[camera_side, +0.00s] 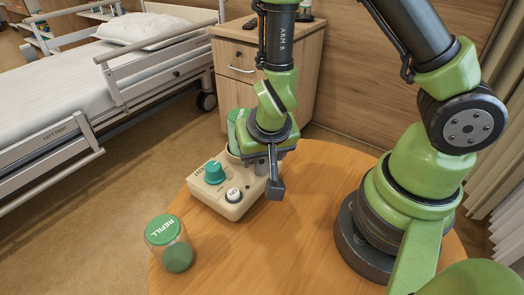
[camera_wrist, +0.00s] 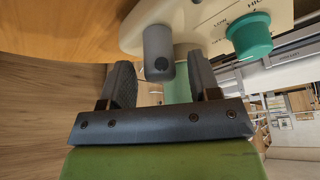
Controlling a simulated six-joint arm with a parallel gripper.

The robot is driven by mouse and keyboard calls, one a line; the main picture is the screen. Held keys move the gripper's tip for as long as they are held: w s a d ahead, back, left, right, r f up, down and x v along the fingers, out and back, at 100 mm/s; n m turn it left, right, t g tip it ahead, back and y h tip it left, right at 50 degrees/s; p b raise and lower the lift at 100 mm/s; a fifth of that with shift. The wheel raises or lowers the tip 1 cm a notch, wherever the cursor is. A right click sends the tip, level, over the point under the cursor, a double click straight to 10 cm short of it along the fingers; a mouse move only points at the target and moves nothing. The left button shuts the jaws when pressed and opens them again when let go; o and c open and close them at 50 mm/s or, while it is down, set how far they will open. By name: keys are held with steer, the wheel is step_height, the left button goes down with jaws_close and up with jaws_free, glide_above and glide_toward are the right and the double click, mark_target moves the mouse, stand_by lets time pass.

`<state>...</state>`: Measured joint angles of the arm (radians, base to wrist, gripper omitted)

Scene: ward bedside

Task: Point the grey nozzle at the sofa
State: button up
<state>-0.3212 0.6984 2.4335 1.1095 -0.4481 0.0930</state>
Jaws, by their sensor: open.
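The beige device (camera_side: 228,190) stands on the round table, with a teal knob (camera_side: 214,172), a white ON button (camera_side: 233,195) and a green part behind. The grey nozzle (camera_wrist: 158,48) is a short cylinder with a dark hole, on the device's edge in the wrist view. In the side view I cannot make the nozzle out; my gripper covers that side of the device. My gripper (camera_side: 270,178) is low beside the device. In the wrist view its open fingers (camera_wrist: 160,80) lie on either side of the nozzle, with gaps between. I see no sofa in either view.
A clear jar with a green REFILL lid (camera_side: 165,230) stands near the table's (camera_side: 270,255) left edge. The table's front middle is clear. A bed (camera_side: 70,85) is at the left, and a wooden bedside cabinet (camera_side: 235,75) stands behind the table.

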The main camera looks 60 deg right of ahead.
steer(key=shift+c, duration=0.4)
steer(key=c, duration=0.8)
steer(key=shift+m, duration=0.7)
steer(key=shift+c, duration=0.2)
steer(key=o, duration=0.9)
steer(key=shift+r, duration=0.15)
steer(key=shift+a+v, duration=0.2)
steer(key=shift+v, duration=4.6)
steer(key=shift+w, duration=0.1)
